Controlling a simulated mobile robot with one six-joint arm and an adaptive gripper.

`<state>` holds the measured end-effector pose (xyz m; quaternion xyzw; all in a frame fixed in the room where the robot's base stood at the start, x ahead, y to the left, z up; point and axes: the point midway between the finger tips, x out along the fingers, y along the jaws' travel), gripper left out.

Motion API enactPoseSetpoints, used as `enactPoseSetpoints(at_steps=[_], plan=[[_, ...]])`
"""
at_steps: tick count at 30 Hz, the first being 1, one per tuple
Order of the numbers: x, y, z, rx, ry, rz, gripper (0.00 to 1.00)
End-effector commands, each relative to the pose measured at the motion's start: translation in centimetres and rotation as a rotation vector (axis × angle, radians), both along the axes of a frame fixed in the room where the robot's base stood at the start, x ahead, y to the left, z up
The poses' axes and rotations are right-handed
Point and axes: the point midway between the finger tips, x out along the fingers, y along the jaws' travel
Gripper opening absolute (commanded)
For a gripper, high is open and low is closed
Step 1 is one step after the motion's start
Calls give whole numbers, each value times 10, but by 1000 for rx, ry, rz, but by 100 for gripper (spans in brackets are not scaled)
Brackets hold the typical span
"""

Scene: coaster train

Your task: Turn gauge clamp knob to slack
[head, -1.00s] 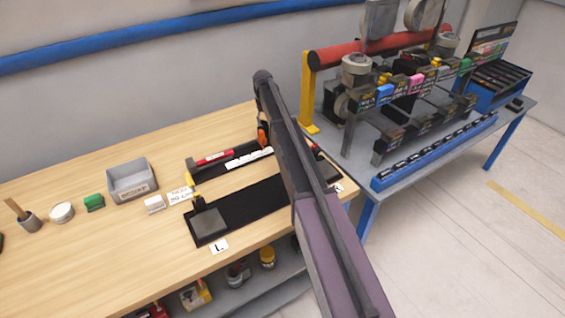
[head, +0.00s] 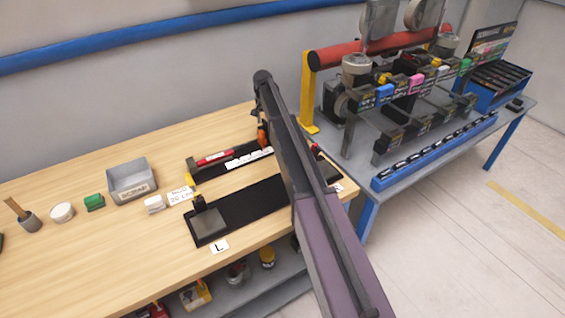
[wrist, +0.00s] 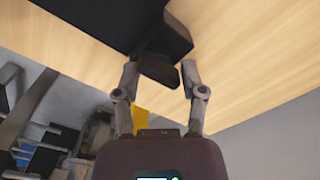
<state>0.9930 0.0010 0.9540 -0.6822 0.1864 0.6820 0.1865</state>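In the wrist view, my gripper (wrist: 160,66) has its two fingers apart, one on each side of a dark knob-like part (wrist: 159,70). This part sticks out from a black block (wrist: 172,36) at the edge of the wooden table. Narrow gaps seem to show beside it; contact is unclear. In the head view, the black gauge fixture (head: 262,196) lies on the table, with a long bar bearing a red piece (head: 214,157) and a white strip (head: 250,160) behind it. My arm hides the fixture's right part and my gripper there. I cannot read the knob's setting.
A grey table with a crowded rack (head: 405,100) and a blue tray (head: 435,150) is close on the right.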

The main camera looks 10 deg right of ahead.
Motion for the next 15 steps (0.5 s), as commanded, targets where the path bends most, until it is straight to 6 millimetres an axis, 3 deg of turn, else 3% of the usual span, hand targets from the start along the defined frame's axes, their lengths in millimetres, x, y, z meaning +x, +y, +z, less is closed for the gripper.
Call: enactPoseSetpoints(at_steps=[15], plan=[[0, 0, 0, 0, -1, -337, 51]])
